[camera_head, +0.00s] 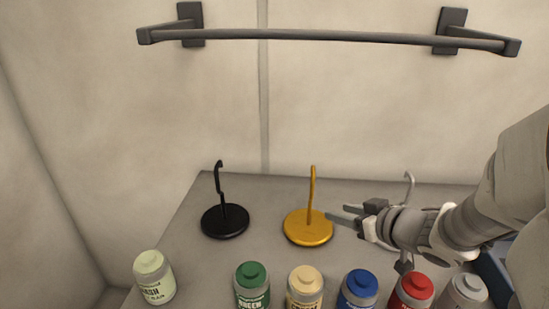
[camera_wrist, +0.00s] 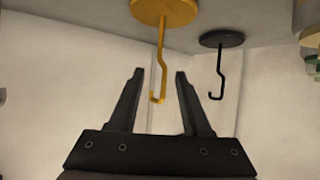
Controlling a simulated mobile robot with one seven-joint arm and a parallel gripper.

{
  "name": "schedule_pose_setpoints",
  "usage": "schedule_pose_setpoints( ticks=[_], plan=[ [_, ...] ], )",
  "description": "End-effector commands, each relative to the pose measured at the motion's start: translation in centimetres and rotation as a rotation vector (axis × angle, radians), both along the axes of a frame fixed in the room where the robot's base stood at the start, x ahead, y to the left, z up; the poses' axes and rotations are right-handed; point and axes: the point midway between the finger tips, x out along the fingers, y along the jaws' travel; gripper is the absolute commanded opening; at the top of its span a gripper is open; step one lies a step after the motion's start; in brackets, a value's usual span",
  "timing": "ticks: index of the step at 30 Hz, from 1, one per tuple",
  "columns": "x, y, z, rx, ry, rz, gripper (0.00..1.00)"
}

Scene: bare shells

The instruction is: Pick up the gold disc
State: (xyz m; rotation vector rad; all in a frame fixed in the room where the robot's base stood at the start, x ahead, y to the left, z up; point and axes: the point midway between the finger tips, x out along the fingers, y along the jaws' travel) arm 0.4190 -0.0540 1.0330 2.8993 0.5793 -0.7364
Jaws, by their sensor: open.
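The gold disc (camera_head: 308,229) lies flat on the grey surface, with a thin upright gold stem bent at its top. In the wrist view, which is upside down, the disc (camera_wrist: 166,11) is at the top and its stem hangs between my fingertips in the picture. My gripper (camera_head: 337,212) is open and empty, coming from the right with its fingers pointing left at the stem. The fingertips appear just right of the stem, above the disc's right edge. The wrist view shows both fingers (camera_wrist: 160,72) spread; I cannot tell their exact distance from the stem.
A black disc with a hook (camera_head: 225,221) stands to the left, also in the wrist view (camera_wrist: 221,40). A grey hook (camera_head: 409,185) shows behind my wrist. Several paint bottles (camera_head: 305,289) line the front. A dark rail (camera_head: 320,36) is on the wall above.

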Motion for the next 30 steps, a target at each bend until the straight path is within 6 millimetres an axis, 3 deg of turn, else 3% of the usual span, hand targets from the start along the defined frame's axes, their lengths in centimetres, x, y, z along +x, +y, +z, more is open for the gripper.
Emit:
schedule_pose_setpoints(
  ticks=[16,21,30],
  plan=[
    [1.8,0.9,-0.7,0.003,0.007,-0.001,0.48],
    [4.8,2.2,-3.5,-0.001,0.002,0.004,0.48],
    [9.1,3.9,-5.7,-0.002,0.001,0.002,0.48]
  ],
)
